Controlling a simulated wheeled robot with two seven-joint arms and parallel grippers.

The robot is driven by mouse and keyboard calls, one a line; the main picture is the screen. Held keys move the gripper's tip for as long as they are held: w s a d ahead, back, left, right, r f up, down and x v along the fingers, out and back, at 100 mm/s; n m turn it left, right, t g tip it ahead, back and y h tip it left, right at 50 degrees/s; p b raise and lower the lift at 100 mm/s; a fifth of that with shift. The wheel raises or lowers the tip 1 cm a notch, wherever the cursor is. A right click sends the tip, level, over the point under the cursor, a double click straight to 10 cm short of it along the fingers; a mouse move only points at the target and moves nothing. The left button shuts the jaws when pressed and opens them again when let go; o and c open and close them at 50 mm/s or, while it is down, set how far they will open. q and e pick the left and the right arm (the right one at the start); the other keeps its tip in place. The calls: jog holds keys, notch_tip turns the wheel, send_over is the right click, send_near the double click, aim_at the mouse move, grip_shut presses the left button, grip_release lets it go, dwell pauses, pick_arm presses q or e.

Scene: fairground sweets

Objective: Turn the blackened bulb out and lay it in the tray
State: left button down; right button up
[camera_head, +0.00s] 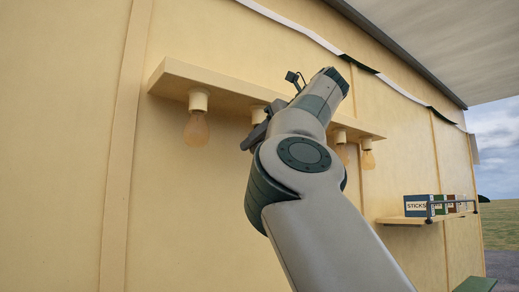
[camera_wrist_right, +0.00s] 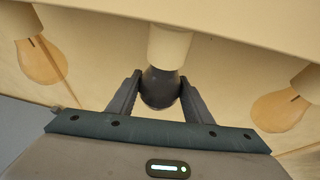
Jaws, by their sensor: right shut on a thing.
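The blackened bulb (camera_wrist_right: 160,88) sits in its cream socket (camera_wrist_right: 170,46) in the right wrist view, its neck up inside the socket. My right gripper (camera_wrist_right: 159,82) is shut on the bulb, with one finger on each side of it. In the head view my right gripper (camera_head: 256,133) is up under the lamp board (camera_head: 230,92), and my own arm and gripper hide the dark bulb. My left gripper is not in view. I cannot make out a tray in either view.
A clear amber bulb (camera_head: 197,130) hangs left of the gripper, and another (camera_head: 368,159) hangs to the right, both close by. A wall shelf (camera_head: 400,221) with boxes (camera_head: 418,205) is at right. A green surface (camera_head: 475,285) shows at the lower right edge.

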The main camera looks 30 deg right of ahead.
jog(key=m+h+b, duration=0.1)
jog(key=m+h, duration=0.1)
jog(key=h, duration=0.1)
jog(key=shift+a+f+m, duration=0.1)
jog(key=shift+f+m, duration=0.05)
jog(key=shift+m, duration=0.15)
jog(key=shift+m+h, duration=0.7)
jog(key=shift+h, duration=0.3)
jog(key=shift+w+r+m+h+p, duration=0.1)
jog(key=shift+r+m+h+p, duration=0.1)
jog(key=shift+m+h+p, duration=0.35)
jog(key=shift+m+g+h, duration=0.4)
jog(key=shift+m+h, duration=0.35)
jog(key=shift+h, duration=0.1)
jog(key=o, duration=1.2)
jog(key=shift+f, duration=0.1)
